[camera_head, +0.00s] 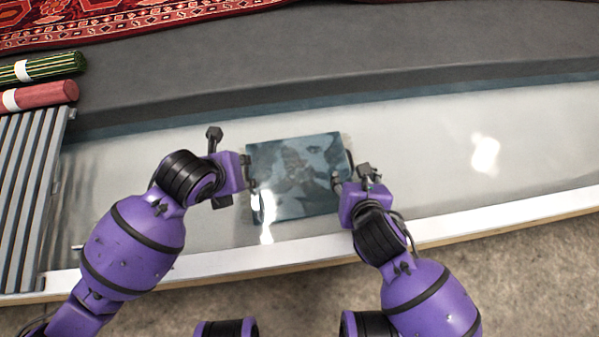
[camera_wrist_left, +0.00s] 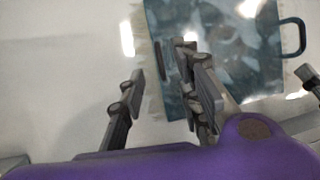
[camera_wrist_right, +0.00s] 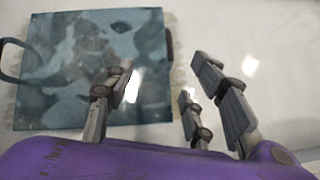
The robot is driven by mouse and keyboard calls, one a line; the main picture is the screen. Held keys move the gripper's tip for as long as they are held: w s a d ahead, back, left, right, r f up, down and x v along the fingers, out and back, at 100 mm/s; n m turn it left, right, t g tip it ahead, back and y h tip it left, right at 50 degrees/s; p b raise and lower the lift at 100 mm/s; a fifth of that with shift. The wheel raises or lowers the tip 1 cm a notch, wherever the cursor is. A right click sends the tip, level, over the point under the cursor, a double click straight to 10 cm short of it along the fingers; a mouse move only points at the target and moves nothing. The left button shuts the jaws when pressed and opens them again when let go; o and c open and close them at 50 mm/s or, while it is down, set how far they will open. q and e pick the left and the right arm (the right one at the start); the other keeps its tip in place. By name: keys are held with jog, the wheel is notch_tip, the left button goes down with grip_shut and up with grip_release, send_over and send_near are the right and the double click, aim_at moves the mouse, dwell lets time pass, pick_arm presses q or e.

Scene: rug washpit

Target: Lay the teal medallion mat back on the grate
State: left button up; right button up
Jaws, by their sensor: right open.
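The teal medallion mat (camera_head: 297,170) lies flat in the pale, shiny wash pit, with blurry dark patches on it and pale fringe along its left and right edges. It has a dark loop handle (camera_wrist_left: 293,38) on a side edge. My left gripper (camera_head: 252,178) is at its left edge, with fingers apart and one finger over the edge in the left wrist view (camera_wrist_left: 160,95). My right gripper (camera_head: 345,180) is at its right edge, fingers apart, one finger over the mat in the right wrist view (camera_wrist_right: 160,90). The grey slatted grate (camera_head: 22,190) is at the far left.
Two rolled rugs, green-striped (camera_head: 45,67) and red (camera_head: 40,95), lie behind the grate. A red patterned rug (camera_head: 130,18) lies at the back on the grey ledge (camera_head: 330,60). The pit's white front rim (camera_head: 500,215) runs along the near side. The pit is clear to the right.

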aim_at(246, 174)
pick_arm(q)
jog(key=shift+x, duration=3.85)
pick_arm(e)
jog(key=shift+x, duration=3.95)
